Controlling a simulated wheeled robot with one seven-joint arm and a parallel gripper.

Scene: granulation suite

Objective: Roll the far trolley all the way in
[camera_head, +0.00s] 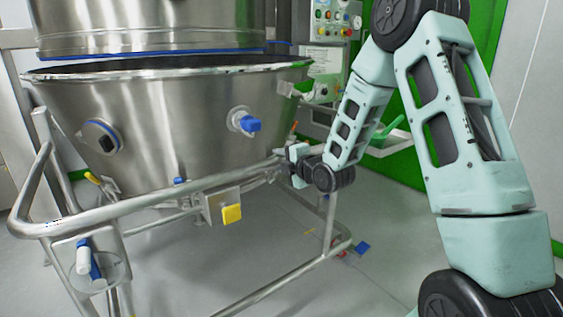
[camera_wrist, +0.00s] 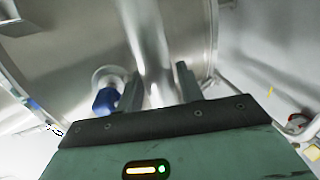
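The trolley is a steel tube frame carrying a conical steel bowl (camera_head: 185,130). Its curved push rail (camera_head: 130,207) runs along the near side. The bowl stands beneath a steel upper vessel (camera_head: 150,25); a dark gap shows between them. My gripper (camera_head: 283,164) is at the rail's right end, small and partly hidden by my wrist in the head view. In the wrist view, my fingers (camera_wrist: 158,90) stand on both sides of the steel rail (camera_wrist: 150,45), close against it, and look shut on it. The bowl (camera_wrist: 80,50) and a blue knob (camera_wrist: 105,100) are just beyond.
A control panel (camera_head: 332,22) with buttons is on the column behind. A pale tray (camera_head: 390,143) with a green scoop is behind my forearm. A blue pedal (camera_head: 361,248) is by a caster. The floor at right front is clear.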

